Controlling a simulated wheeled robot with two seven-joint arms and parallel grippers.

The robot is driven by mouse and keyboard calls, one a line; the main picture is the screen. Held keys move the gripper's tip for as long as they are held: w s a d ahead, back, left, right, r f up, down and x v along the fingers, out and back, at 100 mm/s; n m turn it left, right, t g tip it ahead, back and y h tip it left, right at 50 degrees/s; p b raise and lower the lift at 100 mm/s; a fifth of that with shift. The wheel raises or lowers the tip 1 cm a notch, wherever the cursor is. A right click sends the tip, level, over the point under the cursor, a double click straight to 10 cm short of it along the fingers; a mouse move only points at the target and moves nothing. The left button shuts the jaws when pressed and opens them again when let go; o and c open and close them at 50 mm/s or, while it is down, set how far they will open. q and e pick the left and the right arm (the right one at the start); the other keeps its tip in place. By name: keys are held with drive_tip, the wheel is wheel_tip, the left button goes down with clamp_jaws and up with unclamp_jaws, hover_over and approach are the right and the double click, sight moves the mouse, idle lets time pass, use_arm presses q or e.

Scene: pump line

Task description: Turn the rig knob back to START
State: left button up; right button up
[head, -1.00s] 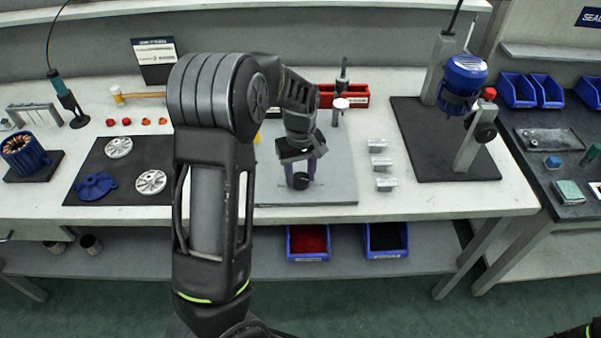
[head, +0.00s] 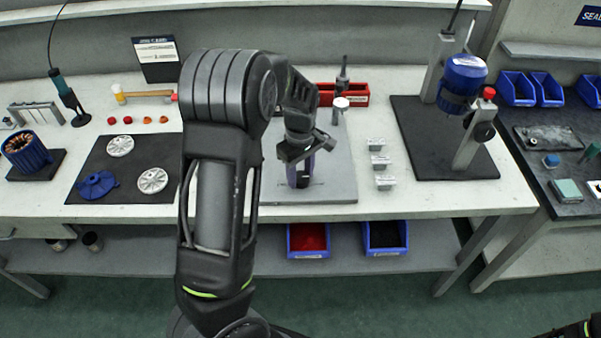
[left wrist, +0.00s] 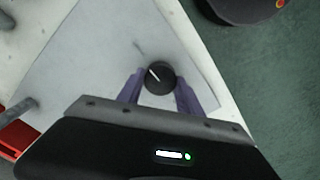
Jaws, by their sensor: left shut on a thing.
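The rig knob (left wrist: 160,78) is round and black with a white pointer line. It stands on a grey plate (left wrist: 88,62), and in the left wrist view its pointer aims up and to the left. My left gripper (left wrist: 160,82) has its purple fingers on either side of the knob and is shut on it. In the head view my left gripper (head: 299,178) points down at the front part of the grey plate (head: 338,190), and it hides the knob there. Faint markings lie on the plate by the knob, too small to read.
Three small metal blocks (head: 380,162) stand right of the plate. A red bin (head: 350,93) and a metal post (head: 340,105) are behind it. A dark mat with parts (head: 140,150) lies to the left. A press with a blue motor (head: 465,78) stands to the right.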

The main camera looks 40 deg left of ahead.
sight(300, 176)
use_arm(q)
drive_tip(key=o, duration=1.4)
drive_tip(key=shift+c, duration=0.2)
wheel_tip(300, 176, up, 8)
drive_tip(key=shift+f+b, duration=0.1)
drive_tip(key=shift+b, duration=0.25)
